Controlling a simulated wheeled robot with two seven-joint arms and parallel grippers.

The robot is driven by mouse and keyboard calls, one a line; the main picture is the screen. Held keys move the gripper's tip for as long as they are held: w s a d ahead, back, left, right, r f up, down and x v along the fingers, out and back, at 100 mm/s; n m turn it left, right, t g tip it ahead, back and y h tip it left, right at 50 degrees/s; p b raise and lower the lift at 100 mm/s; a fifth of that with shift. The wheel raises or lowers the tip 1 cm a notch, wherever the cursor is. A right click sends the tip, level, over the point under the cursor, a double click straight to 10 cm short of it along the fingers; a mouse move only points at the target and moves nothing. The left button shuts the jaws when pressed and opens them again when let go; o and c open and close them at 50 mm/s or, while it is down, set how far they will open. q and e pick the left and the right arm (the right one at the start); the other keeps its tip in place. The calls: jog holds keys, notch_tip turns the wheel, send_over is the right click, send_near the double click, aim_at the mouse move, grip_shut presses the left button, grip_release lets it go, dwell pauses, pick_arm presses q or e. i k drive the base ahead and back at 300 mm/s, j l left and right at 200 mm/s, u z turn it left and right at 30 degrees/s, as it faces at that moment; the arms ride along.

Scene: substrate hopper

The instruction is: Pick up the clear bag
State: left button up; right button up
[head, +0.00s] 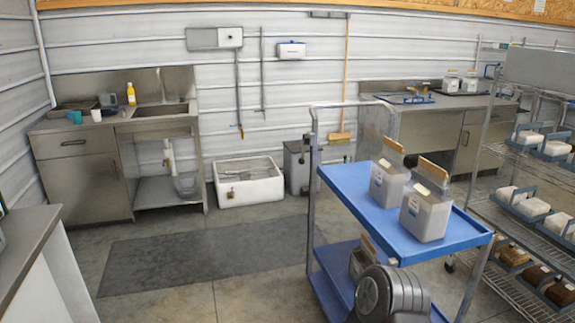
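Two clear bags with pale grey contents and brown tops stand upright on the blue cart's (345,190) top shelf. One clear bag (386,185) is farther back and to the left, and the other clear bag (425,214) is nearer and to the right. A third similar bag (357,263) is on the lower shelf, partly hidden by the cart's top and by a grey rounded part that looks like my arm. Neither of my grippers shows in the head view, so I cannot see their fingers or anything in them.
A wire rack (490,215) with several filled trays stands close to the cart's right. Steel counters (85,165) line the back wall. A white floor basin (248,187) and a grey bin (297,168) stand behind the cart. The dark floor mat (200,255) is clear.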

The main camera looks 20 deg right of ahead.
aim_at(386, 186)
jog(key=i+j+z, duration=0.1)
jog(key=i+z, duration=0.25)
jog(key=i, duration=0.2)
jog(key=i+j+z, duration=0.35)
jog(key=i, duration=0.2)
jog(key=i+j+z, duration=0.4)
jog(key=i, duration=0.15)
